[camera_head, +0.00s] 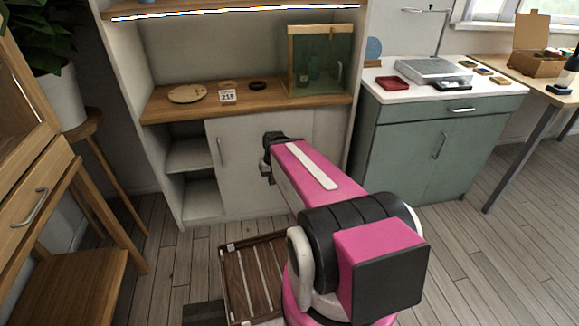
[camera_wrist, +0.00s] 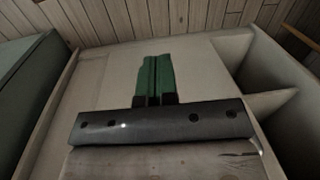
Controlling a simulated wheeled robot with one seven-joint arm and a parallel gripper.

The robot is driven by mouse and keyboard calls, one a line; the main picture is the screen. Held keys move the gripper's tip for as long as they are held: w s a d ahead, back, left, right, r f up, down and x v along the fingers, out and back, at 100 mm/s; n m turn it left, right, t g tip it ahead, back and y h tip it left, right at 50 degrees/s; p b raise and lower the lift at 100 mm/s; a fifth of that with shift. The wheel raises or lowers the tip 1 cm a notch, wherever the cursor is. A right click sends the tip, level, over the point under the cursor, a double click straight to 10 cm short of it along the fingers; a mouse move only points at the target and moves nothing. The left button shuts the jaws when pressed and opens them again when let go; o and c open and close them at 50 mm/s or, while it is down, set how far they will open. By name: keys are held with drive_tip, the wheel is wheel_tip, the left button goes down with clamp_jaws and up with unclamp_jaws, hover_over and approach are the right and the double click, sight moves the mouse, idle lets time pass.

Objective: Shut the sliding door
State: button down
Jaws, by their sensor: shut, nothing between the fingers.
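The white sliding door (camera_head: 238,185) is in the low cabinet below the wooden counter. Its slim vertical handle (camera_head: 220,151) is near its left edge. Left of the door, the cabinet's shelved compartment (camera_head: 190,155) stands open. My gripper (camera_head: 266,160) is in front of the door, right of the handle; its tips are hard to make out there. In the wrist view its green fingers (camera_wrist: 153,80) are shut together and empty, over the pale panel (camera_wrist: 100,85), with the open shelves on the right. I cannot tell whether they touch the panel. The handle is not visible in the wrist view.
A glass case (camera_head: 320,60), a round board (camera_head: 187,94) and a number card (camera_head: 227,96) stand on the counter. A slatted wooden crate (camera_head: 255,280) lies on the floor beside my arm. A green cabinet (camera_head: 440,150) stands right; a wooden stool (camera_head: 90,125) stands left.

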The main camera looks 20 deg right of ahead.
drive_tip(key=w+d+f+m+t+y, duration=0.3)
drive_tip(key=w+d+f+m+y, duration=0.1)
drive_tip(key=w+d+f+y, duration=0.65)
drive_tip(key=w+d+f+m+t, duration=0.25)
drive_tip(key=d+t, duration=0.35)
drive_tip(key=d, duration=0.6)
drive_tip(key=w+d+f+m+t, duration=0.1)
drive_tip(key=d+f+m+t, duration=0.3)
drive_tip(key=d, duration=0.8)
drive_tip(key=w+a+r+t, duration=0.1)
drive_tip(key=w+a, duration=0.5)
drive_tip(key=w, duration=0.1)
drive_tip(key=shift+w+r+h, duration=0.3)
drive_tip(key=shift+w+h, duration=0.05)
drive_tip(key=shift+w, duration=0.05)
drive_tip(key=shift+a+n, duration=0.1)
drive_tip(key=shift+n, duration=0.15)
drive_tip(key=w+a, duration=0.3)
drive_tip(key=a, duration=2.2)
drive_tip(key=shift+a, duration=0.3)
